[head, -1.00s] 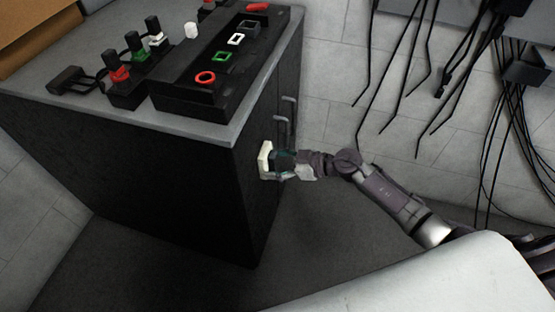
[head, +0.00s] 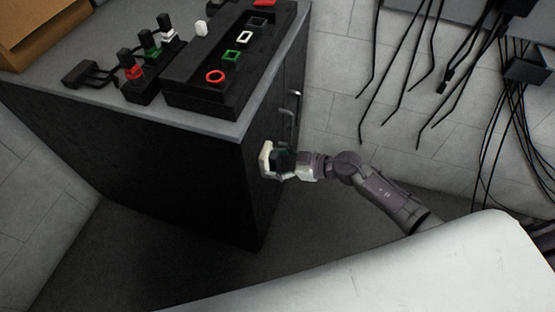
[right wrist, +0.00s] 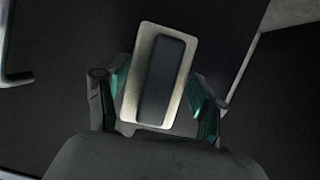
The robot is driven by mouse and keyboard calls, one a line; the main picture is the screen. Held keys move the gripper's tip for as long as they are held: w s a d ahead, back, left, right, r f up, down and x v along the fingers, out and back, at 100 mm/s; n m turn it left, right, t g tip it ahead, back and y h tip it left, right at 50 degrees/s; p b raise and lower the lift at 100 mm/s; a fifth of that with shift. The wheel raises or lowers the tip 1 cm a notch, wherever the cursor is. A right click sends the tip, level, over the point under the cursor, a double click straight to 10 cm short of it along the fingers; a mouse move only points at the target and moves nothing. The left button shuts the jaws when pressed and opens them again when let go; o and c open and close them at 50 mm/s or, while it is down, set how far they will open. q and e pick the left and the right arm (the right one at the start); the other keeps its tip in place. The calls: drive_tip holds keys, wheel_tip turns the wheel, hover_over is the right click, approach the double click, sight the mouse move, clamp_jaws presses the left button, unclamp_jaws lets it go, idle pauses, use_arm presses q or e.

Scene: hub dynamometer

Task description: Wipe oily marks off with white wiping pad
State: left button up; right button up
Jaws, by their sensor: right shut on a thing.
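My right gripper (head: 279,162) is shut on the pad's dark handle. In the right wrist view the pad (right wrist: 133,108) shows as a pale plate behind the dark grip (right wrist: 162,82), with the green-lined fingers of my right gripper (right wrist: 162,100) on both sides. I cannot tell whether the pad touches the cabinet face. No oily marks can be made out. My left gripper is not in view.
Metal door handles (head: 296,104) stick out from the cabinet just above my right gripper. A black rack with coloured rings (head: 215,76) and several plugs stand on the cabinet top. Black cables (head: 415,60) hang at the right. A white surface (head: 420,270) fills the lower right.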

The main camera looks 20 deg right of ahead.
drive_tip(key=shift+r+p, duration=0.45)
drive_tip(key=shift+r, duration=0.2)
drive_tip(key=shift+w+d+f, duration=0.1)
drive_tip(key=shift+w+d, duration=0.1)
drive_tip(key=shift+w, duration=0.15)
use_arm(q)
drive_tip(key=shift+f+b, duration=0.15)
drive_tip(key=shift+b, duration=0.75)
use_arm(e)
drive_tip(key=w+d, duration=0.4)
drive_tip(key=w, duration=0.1)
drive_tip(key=shift+w, duration=0.4)
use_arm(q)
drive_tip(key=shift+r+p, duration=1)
use_arm(e)
drive_tip(key=s+d, duration=0.3)
drive_tip(key=d, duration=0.2)
drive_tip(key=shift+s, duration=0.25)
